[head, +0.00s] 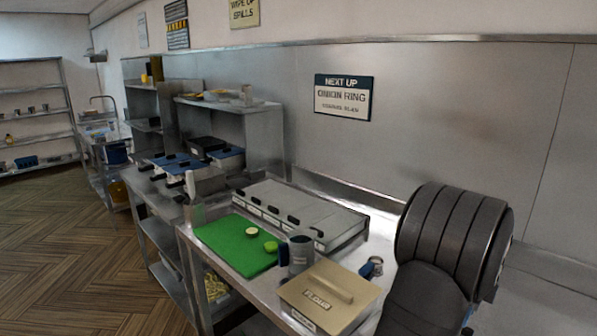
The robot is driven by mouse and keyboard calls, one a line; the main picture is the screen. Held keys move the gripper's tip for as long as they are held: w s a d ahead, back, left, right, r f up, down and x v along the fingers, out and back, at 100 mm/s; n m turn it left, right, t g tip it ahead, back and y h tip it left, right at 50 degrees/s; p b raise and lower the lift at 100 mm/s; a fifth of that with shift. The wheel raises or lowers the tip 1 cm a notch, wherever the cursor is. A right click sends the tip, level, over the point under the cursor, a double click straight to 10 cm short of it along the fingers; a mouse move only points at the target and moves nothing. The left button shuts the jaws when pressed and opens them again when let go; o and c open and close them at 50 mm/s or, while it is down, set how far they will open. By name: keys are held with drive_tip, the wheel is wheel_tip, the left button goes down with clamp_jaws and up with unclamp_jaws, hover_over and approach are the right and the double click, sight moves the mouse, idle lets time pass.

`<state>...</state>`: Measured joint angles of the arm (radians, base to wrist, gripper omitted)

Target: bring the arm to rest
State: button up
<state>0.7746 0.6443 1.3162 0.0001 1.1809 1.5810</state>
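A large dark ribbed shape at the right, over the counter, looks like a part of my own arm close to the camera. My gripper's fingertips do not show in the head view, so I cannot see whether it is open or shut or holds anything. The steel counter (228,262) below holds a green cutting board (226,247) with a pale cut piece (252,232) and a small green piece (270,246) on it.
A lidded flour box (318,308), a dark jug (300,254) and a small round blue-rimmed item (371,267) stand near my arm. A low grey lidded unit (300,213) lies along the back. Shelving (232,104) rises behind left; the wooden floor (75,255) is clear.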

drive_tip(key=s+d+r, duration=0.3)
drive_tip(key=s+r, duration=0.4)
drive_tip(key=s, duration=0.4)
drive_tip(key=shift+m, duration=0.3)
drive_tip(key=d+f, duration=0.4)
drive_tip(key=d, duration=0.1)
drive_tip(key=d+f, duration=0.2)
drive_tip(key=d, duration=0.1)
drive_tip(key=shift+s+d+f, duration=0.15)
drive_tip(key=shift+d+f, duration=0.05)
drive_tip(key=shift+f, duration=0.15)
drive_tip(key=shift+r, duration=0.3)
drive_tip(key=shift+o, duration=0.2)
